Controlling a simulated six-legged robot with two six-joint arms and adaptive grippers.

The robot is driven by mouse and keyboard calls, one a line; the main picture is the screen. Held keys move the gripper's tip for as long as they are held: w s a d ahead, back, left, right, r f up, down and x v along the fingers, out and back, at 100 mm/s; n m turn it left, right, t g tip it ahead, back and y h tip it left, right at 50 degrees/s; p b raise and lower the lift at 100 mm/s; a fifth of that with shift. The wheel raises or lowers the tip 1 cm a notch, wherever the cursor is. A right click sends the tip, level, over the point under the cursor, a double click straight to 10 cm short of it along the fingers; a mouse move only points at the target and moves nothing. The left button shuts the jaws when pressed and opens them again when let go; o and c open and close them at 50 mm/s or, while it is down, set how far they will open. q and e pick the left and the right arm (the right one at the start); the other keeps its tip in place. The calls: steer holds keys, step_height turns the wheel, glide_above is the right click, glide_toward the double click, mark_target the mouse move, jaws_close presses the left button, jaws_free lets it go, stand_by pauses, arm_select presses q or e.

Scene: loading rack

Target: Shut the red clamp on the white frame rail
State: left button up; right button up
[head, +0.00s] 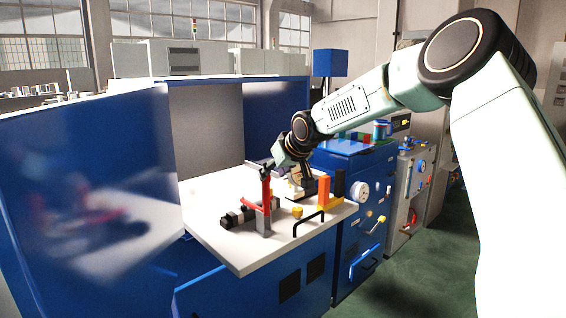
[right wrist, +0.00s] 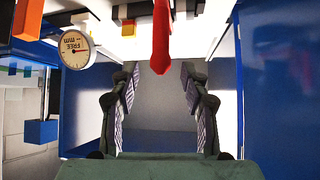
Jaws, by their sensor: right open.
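The red clamp (head: 266,193) shows as an upright red lever above a grey block (head: 264,222) on the white bench top. Its red lever also shows in the right wrist view (right wrist: 161,35), coming in from the top edge. My right gripper (head: 267,170) is at the lever's upper end in the head view. In the right wrist view its two fingers (right wrist: 158,75) are spread wide, and the lever's tip reaches between the fingertips with gaps on both sides. Nothing is gripped. I cannot clearly pick out the white frame rail. My left gripper is out of view.
The white bench top (head: 225,247) also bears a dark cylindrical part (head: 237,217), an orange block (head: 323,192), a black handle (head: 308,224) and a yellow knob (head: 298,212). Blue panels (head: 90,190) stand left.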

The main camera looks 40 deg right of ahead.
steer(key=v, duration=0.5)
steer(key=shift+s+r, duration=0.3)
steer(key=shift+w, duration=0.15)
